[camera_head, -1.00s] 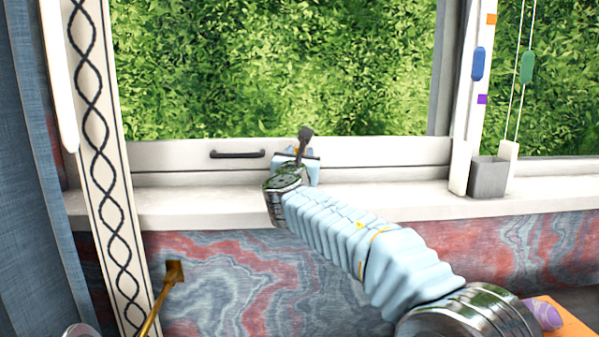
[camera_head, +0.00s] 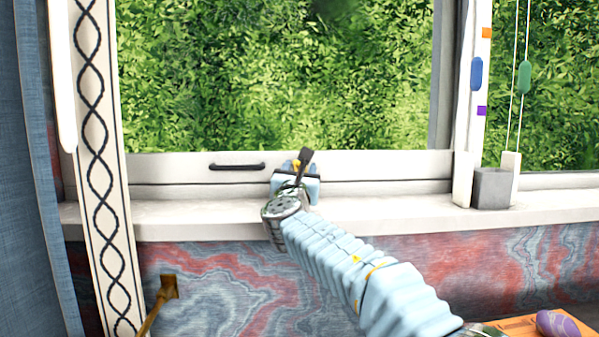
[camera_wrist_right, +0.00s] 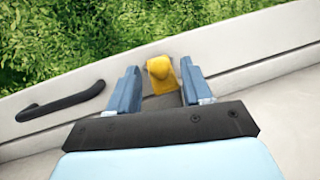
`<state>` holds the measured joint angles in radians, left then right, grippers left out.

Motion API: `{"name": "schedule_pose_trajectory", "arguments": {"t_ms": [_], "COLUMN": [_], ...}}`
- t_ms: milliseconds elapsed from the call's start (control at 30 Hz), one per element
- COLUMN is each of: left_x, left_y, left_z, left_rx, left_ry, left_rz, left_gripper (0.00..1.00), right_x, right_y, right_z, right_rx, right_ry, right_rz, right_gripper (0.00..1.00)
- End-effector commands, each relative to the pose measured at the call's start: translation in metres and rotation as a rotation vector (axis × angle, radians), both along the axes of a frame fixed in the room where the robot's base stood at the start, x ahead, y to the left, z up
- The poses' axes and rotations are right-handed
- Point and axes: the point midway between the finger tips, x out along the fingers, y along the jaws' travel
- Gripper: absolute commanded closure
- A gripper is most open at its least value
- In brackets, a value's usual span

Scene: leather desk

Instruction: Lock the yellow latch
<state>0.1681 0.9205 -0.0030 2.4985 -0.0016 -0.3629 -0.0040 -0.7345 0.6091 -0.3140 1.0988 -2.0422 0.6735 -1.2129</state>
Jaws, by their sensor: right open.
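The yellow latch (camera_wrist_right: 161,75) is on the white lower window frame, with a rounded upper part above a flatter base. In the head view only a small yellow bit of the latch (camera_head: 296,163) shows behind my right gripper (camera_head: 297,176). In the right wrist view my right gripper (camera_wrist_right: 158,72) is open, with one blue finger on each side of the latch. A gap shows on the left; the right finger is very close, and I cannot tell whether it touches. My left gripper is not in view.
A dark bar handle (camera_head: 237,166) is on the frame left of the latch. The white sill (camera_head: 385,212) runs below. A grey box (camera_head: 491,188) stands on the right, near cords with a blue piece (camera_head: 476,74) and a green piece (camera_head: 523,77). A curtain (camera_head: 35,180) hangs left.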

Motion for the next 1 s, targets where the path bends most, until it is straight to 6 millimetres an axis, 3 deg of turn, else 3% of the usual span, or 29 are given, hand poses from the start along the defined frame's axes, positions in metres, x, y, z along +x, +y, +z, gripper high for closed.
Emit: {"name": "schedule_pose_trajectory", "arguments": {"t_ms": [233,700,1000], "left_x": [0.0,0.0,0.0], "left_y": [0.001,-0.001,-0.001], "left_z": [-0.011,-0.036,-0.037], "left_rx": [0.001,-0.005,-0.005], "left_ry": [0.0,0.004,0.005], "left_rz": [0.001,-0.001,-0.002], "left_gripper": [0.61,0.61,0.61], "right_x": [-0.018,-0.117,-0.132], "right_y": [0.004,0.023,0.025], "right_z": [-0.007,-0.031,-0.034], "right_rx": [0.001,0.0,-0.001], "right_ry": [0.0,0.0,0.0], "right_rz": [0.001,0.002,0.0], "right_gripper": [0.51,0.51,0.51]}}
